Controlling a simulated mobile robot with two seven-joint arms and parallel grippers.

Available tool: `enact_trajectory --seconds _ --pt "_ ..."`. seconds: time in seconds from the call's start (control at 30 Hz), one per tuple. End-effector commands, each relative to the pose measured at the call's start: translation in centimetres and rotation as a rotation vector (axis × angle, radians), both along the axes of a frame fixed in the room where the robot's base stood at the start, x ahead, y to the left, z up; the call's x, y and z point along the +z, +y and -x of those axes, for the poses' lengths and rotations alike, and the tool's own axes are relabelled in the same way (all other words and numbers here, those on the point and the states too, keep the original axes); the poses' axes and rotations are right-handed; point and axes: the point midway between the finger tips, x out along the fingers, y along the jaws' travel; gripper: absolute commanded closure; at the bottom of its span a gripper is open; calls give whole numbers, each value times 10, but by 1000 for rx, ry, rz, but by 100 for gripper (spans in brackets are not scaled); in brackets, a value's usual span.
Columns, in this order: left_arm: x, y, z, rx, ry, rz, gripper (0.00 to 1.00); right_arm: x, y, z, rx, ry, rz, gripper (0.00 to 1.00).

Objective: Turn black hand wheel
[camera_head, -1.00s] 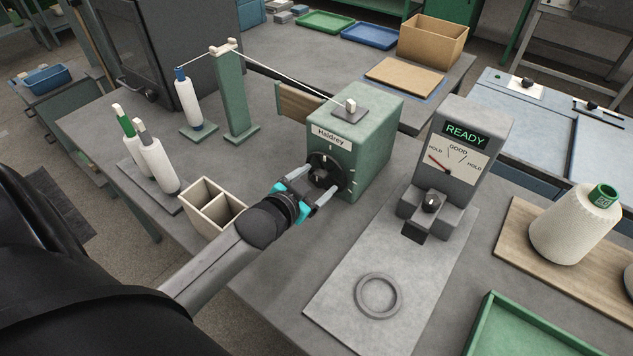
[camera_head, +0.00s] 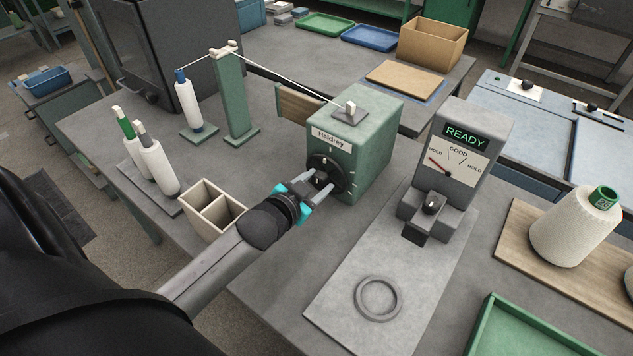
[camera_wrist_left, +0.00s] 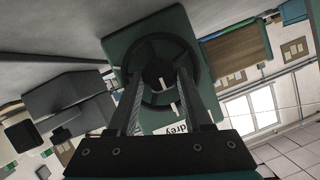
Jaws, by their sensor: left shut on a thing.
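The black hand wheel (camera_head: 316,160) is on the front face of the green Haldrey box (camera_head: 372,150). My left gripper (camera_head: 322,181) reaches it from the lower left, with its fingers closed on the wheel's central hub. In the left wrist view the wheel (camera_wrist_left: 150,47) faces the camera, and the two fingers (camera_wrist_left: 160,80) lie on either side of the dark hub, inside the rim. A white mark shows on the hub. The fingers hide part of the wheel. My right gripper is not in view.
A grey gauge unit (camera_head: 462,150) reading READY stands right of the box. A grey ring (camera_head: 362,297) lies on a pale plate. A divided bin (camera_head: 205,207) and white bobbins (camera_head: 158,166) stand left. A thread runs from the green post (camera_head: 232,95) to the box top.

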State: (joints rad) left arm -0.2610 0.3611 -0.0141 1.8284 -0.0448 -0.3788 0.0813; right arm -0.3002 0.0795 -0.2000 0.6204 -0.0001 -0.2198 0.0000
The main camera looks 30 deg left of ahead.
Motion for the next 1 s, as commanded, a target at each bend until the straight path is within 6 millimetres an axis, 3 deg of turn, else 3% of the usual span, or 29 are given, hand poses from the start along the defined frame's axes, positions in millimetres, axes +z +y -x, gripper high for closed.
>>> enact_trajectory --seconds 0.1,0.47,0.77,1.0 --pt "0 0 0 -1 0 0 100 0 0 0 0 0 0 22" --pt "0 -1 0 0 -4 -49 100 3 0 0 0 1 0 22" --pt "-1 -4 0 2 -20 -247 100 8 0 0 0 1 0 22" --pt "-6 -5 0 4 -37 -473 100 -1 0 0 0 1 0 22"
